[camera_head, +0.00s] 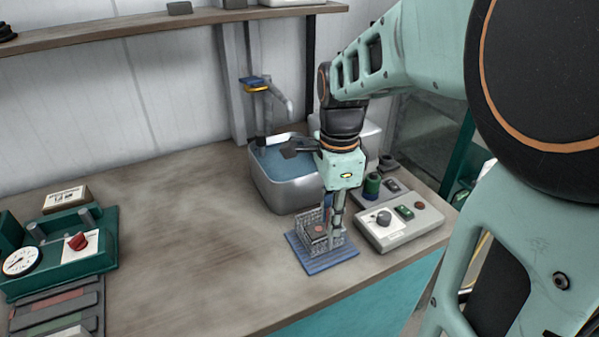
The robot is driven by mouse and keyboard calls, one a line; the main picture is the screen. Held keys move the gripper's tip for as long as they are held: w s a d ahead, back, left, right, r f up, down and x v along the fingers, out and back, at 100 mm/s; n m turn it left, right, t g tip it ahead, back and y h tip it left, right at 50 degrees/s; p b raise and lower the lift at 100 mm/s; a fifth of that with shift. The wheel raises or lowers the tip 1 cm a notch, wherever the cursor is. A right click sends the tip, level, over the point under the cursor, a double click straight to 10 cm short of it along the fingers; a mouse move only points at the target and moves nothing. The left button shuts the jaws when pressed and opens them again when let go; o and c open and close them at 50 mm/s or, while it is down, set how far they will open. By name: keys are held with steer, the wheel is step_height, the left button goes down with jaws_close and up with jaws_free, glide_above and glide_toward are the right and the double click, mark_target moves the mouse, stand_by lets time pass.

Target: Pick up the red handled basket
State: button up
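A small grey mesh basket (311,240) stands on a blue mat (330,262) near the front edge of the workbench. A reddish patch shows inside it; I cannot make out a separate handle. My gripper (333,222) points straight down over the basket's right part. Its fingers reach down to the basket and hide some of it. The fingers overlap in this view, so I cannot tell whether they are open, shut or touching the basket.
A metal sink with water (283,195) and a faucet (275,105) stand behind the basket. A control box (398,222) with knobs is close on the right. A green gauge unit (60,250) is at the far left. The bench middle is clear.

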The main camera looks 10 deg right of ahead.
jaws_close()
steer(key=shift+r, duration=0.1)
